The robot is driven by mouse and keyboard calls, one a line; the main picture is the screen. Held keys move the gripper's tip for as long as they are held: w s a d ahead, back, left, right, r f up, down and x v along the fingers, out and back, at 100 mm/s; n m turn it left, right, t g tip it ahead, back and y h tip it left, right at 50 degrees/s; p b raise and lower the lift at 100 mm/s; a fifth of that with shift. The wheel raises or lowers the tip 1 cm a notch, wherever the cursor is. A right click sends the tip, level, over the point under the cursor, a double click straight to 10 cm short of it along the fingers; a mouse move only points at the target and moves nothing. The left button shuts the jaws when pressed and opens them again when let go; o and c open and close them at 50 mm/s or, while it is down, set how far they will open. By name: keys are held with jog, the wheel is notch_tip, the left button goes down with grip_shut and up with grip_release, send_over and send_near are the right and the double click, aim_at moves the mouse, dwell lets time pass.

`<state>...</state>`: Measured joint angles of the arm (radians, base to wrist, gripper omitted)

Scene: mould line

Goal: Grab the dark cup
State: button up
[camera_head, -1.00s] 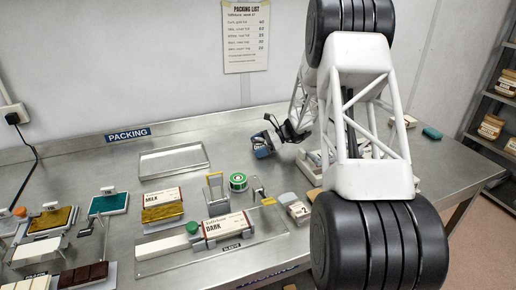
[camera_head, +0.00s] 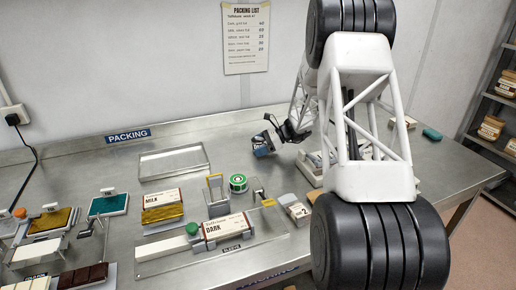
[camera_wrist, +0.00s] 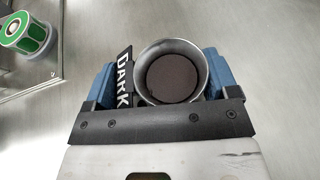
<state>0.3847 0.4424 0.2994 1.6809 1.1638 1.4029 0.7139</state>
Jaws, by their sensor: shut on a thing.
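The dark cup (camera_wrist: 203,67) is a round metal cup with dark brown contents and a black tag (camera_wrist: 124,78) lettered "DARK" on its side. In the wrist view it sits between the two blue fingers of my gripper (camera_wrist: 160,82), which are shut on it. In the head view my gripper (camera_head: 263,145) is at the middle of the picture, in front of the back wall and over the table's rear part; the cup is small there and mostly hidden by the fingers. I cannot tell how high it is above the table.
An empty metal tray (camera_head: 174,161) lies further left. A box marked "DARK" (camera_head: 229,229) and a "MILK" box (camera_head: 163,199) lie in front. Bare steel shows around the tray.

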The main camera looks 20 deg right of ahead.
jog(key=shift+r, duration=0.4)
notch_tip(320, 180, up, 2)
jog(key=shift+r, duration=0.1)
jog(key=s+a, duration=0.1)
jog(key=s, duration=0.4)
jog(key=s+a+r, duration=0.1)
jog(key=s, duration=0.4)
jog(key=s+a, duration=0.1)
jog(key=s, duration=0.4)
jog(key=shift+s+r, duration=0.25)
jog(key=shift+s, duration=0.1)
